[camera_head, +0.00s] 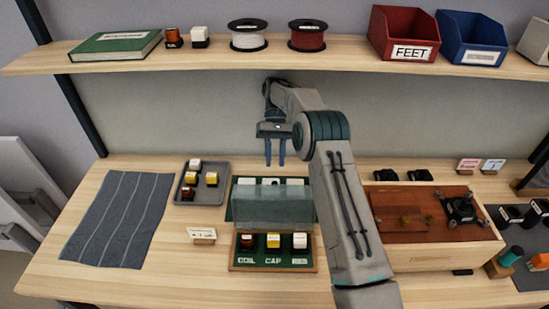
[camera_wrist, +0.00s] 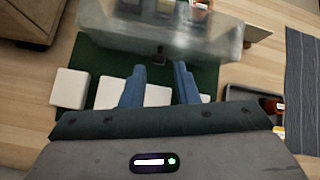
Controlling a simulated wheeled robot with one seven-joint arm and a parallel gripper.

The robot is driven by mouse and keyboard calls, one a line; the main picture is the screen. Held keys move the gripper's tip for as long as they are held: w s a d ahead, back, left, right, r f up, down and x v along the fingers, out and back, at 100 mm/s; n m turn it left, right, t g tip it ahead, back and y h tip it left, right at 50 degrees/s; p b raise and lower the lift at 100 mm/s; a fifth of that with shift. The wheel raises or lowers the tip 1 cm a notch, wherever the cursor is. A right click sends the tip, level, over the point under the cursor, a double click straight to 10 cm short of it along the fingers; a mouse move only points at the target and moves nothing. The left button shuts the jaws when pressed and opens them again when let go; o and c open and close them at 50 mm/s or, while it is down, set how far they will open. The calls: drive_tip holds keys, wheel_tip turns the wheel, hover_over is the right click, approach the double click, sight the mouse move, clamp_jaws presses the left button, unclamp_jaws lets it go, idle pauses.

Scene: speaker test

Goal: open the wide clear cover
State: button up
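The wide clear cover (camera_head: 272,208) stands raised at the back of a box (camera_head: 234,262) labelled COIL, CAP and RES. Its exact angle is hard to tell. In the wrist view the cover (camera_wrist: 165,32) fills the top, with a small dark knob (camera_wrist: 160,54) near its edge. Red (camera_head: 248,242), yellow (camera_head: 273,241) and white (camera_head: 299,241) blocks show in the box, in front of the cover. My gripper (camera_head: 275,160) is behind and above the cover, fingers pointing down. In the wrist view its blue fingers (camera_wrist: 160,70) are apart, with nothing held.
White blocks (camera_wrist: 70,88) lie on a green mat (camera_wrist: 90,55) behind the cover. A grey tray (camera_head: 213,196) with several blocks stands left, beyond it a grey cloth (camera_head: 118,215). A wooden case (camera_head: 430,256) stands right. A shelf (camera_head: 180,52) runs above the table.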

drive_tip(key=shift+s+a+r, duration=0.1)
drive_tip(key=shift+a+r, duration=0.05)
drive_tip(key=shift+a, duration=0.1)
clamp_jaws()
drive_tip(key=s+a+r, duration=0.1)
drive_tip(key=s+a, duration=0.1)
drive_tip(key=a, duration=0.1)
drive_tip(key=s+a+r+t, duration=0.1)
drive_tip(key=s+a, duration=0.2)
drive_tip(key=s+a+r+n+t, duration=0.1)
drive_tip(key=s+a, duration=0.2)
drive_tip(key=a, duration=0.1)
drive_tip(key=shift+s+r, duration=0.2)
drive_tip(key=shift+r, duration=0.05)
drive_tip(key=shift+s+t, duration=0.25)
drive_tip(key=shift+t, duration=0.35)
drive_tip(key=shift+w+d+m+t+b, duration=0.1)
drive_tip(key=shift+d+m+t+b, duration=0.15)
drive_tip(key=shift+m+t+b, duration=0.35)
drive_tip(key=w+d+r+m+t+b, duration=0.1)
drive_tip(key=w+d+m+t+b, duration=0.2)
drive_tip(key=w+d+t+b, duration=0.25)
wheel_tip(320, 180, down, 8)
drive_tip(key=s+p, duration=0.2)
drive_tip(key=p, duration=0.1)
drive_tip(key=shift+d+f+t, duration=0.2)
drive_tip(key=shift+d+t, duration=0.15)
